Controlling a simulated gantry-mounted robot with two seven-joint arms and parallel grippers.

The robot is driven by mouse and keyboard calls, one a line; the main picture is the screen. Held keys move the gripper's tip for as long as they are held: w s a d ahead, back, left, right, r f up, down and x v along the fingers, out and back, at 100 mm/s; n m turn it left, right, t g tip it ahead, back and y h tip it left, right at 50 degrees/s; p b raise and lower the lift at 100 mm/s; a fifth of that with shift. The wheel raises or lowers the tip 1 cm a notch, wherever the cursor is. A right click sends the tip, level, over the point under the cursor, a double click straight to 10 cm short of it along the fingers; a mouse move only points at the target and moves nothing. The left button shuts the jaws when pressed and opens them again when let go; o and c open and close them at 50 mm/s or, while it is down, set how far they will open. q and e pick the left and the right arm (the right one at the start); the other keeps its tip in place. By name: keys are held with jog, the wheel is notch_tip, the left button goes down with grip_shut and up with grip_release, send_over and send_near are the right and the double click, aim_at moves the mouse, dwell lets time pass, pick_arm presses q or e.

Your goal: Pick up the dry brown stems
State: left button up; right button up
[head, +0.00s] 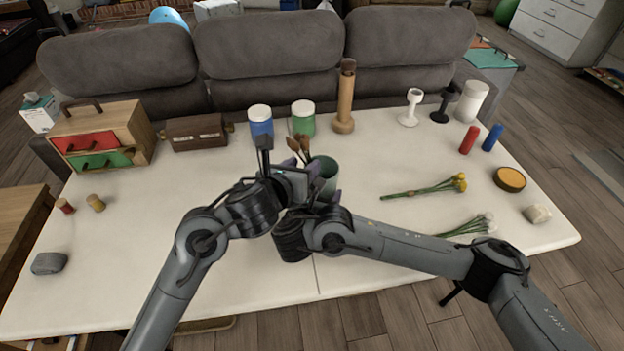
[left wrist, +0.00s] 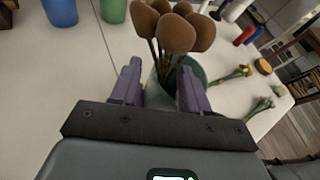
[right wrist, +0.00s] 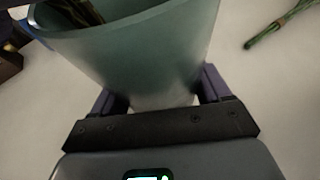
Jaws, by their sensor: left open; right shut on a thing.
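The dry brown stems (head: 302,146) have rounded brown heads and thin dark stalks. They stand in a green vase (head: 326,176) near the middle of the table, and their heads show large in the left wrist view (left wrist: 176,34). My left gripper (left wrist: 160,82) is open, with its purple fingers on either side of the stems and vase rim, not closed on them. My right gripper (right wrist: 160,92) is shut on the vase (right wrist: 140,45), which fills the right wrist view. In the head view my arms hide the lower part of the vase and most of both grippers.
Blue (head: 261,121) and green (head: 303,118) jars and a tall wooden holder (head: 346,97) stand behind the vase. Yellow flowers (head: 430,187) and white flowers (head: 470,226) lie to the right. A small drawer box (head: 142,122) stands at left. The left front table is mostly clear.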

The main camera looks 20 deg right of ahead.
pick_arm(q)
jog(key=shift+c, duration=0.3)
grip_shut()
jog(key=shift+r, duration=0.15)
notch_tip(320, 180, up, 18)
dwell(0.5)
pick_arm(e)
jog(key=o, duration=1.1)
